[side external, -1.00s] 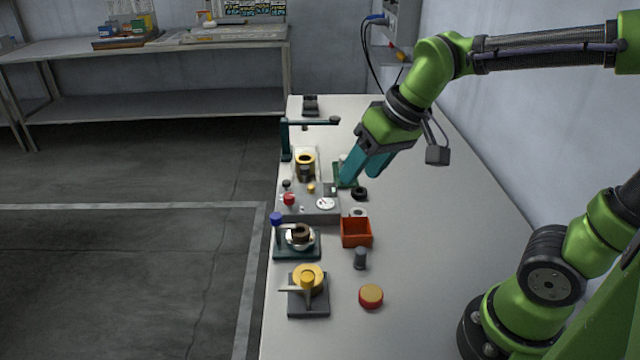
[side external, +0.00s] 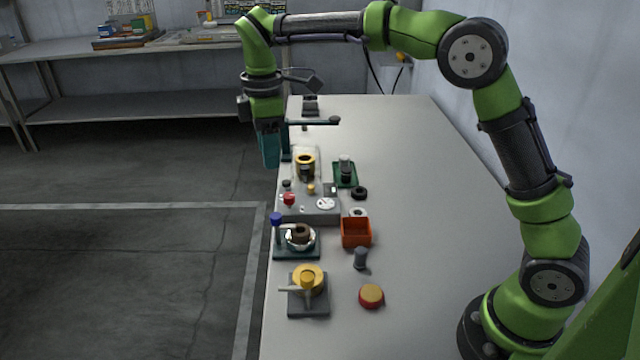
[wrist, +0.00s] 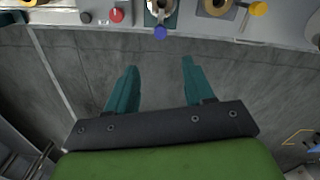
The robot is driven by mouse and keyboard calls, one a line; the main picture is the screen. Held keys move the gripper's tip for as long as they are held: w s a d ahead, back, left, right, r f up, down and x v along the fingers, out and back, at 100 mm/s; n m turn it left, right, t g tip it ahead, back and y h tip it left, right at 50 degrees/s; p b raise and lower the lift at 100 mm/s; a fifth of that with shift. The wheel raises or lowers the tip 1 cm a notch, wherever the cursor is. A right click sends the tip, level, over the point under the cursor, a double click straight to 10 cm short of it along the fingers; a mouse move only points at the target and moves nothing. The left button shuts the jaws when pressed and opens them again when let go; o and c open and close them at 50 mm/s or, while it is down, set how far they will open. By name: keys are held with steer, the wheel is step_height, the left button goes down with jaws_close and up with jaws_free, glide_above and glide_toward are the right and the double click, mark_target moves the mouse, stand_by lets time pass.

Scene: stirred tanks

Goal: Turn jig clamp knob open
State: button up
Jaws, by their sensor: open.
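My gripper (side external: 270,163) hangs at the table's far left edge, fingers down. In the wrist view my gripper (wrist: 157,65) has its teal fingers wide apart, with only floor between them. A teal jig (side external: 311,252) holds a silver ring with a brown core and has an upright blue knob (side external: 276,218) on its left side. The blue knob also shows in the wrist view (wrist: 160,32), beyond my fingertips and apart from them. A grey block (side external: 309,305) nearer the camera carries a yellow knob (side external: 308,276) with a lever.
A grey panel (side external: 320,216) with a red button and a gauge stands behind the jig. A teal post with a side arm (side external: 320,122) rises near my gripper. An orange bin (side external: 356,233) and a red-yellow disc (side external: 371,296) sit to the right. The table's right side is clear.

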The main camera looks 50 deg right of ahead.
mark_target(275, 215)
step_height(275, 215, down, 15)
steer(key=shift+f, duration=0.2)
stand_by(0.3)
jaws_close()
